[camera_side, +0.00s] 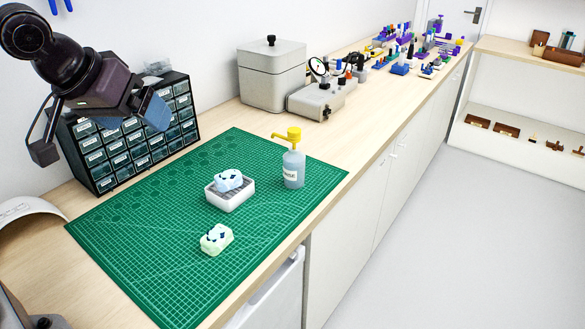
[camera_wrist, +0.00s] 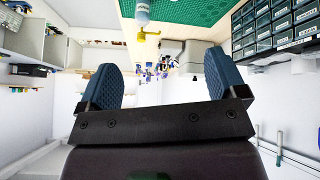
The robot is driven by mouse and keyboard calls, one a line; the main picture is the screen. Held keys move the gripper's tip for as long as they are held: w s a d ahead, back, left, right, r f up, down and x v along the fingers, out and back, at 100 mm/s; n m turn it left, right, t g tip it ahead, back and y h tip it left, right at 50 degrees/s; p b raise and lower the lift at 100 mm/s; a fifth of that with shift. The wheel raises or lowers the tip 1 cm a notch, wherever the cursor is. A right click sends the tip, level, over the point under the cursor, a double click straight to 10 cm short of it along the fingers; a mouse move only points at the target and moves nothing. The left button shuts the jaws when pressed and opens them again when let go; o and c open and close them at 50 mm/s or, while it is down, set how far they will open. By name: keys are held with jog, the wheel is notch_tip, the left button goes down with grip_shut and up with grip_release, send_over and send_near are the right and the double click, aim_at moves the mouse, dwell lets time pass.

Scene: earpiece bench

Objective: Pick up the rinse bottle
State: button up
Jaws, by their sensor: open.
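The rinse bottle (camera_side: 293,168) stands upright on the green cutting mat (camera_side: 150,220), near the mat's right edge. It has a clear grey-blue body with a label and a yellow pump top. In the wrist view the bottle (camera_wrist: 142,12) shows upside down at the top edge, partly cut off. My gripper (camera_wrist: 163,85) is open, with nothing between its blue fingers. In the side view my gripper (camera_side: 152,108) is high at the upper left, in front of the drawer cabinet and well apart from the bottle.
A white tray (camera_side: 231,199) holding a pale blue block stands left of the bottle, with a pale green block (camera_side: 216,239) in front. A drawer cabinet (camera_side: 130,140), a lidded grey box (camera_side: 271,75) and a gauge device (camera_side: 322,92) stand behind. The mat's left part is clear.

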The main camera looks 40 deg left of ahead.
jog(key=w+d+f+n+t+h, duration=0.1)
jog(key=w+d+f+n+h, duration=0.3)
jog(key=w+f, duration=0.65)
jog(key=n+t+y, duration=0.3)
jog(key=n+t, duration=0.7)
jog(key=n, duration=1.8)
send_near(291, 154)
jog(key=w, duration=0.6)
jog(key=shift+r, duration=0.3)
jog(key=shift+w+d+f, duration=0.1)
jog(key=shift+w+f, duration=0.05)
jog(key=shift+w, duration=0.75)
jog(key=shift+w+f, duration=0.2)
jog(key=shift+w, duration=1.6)
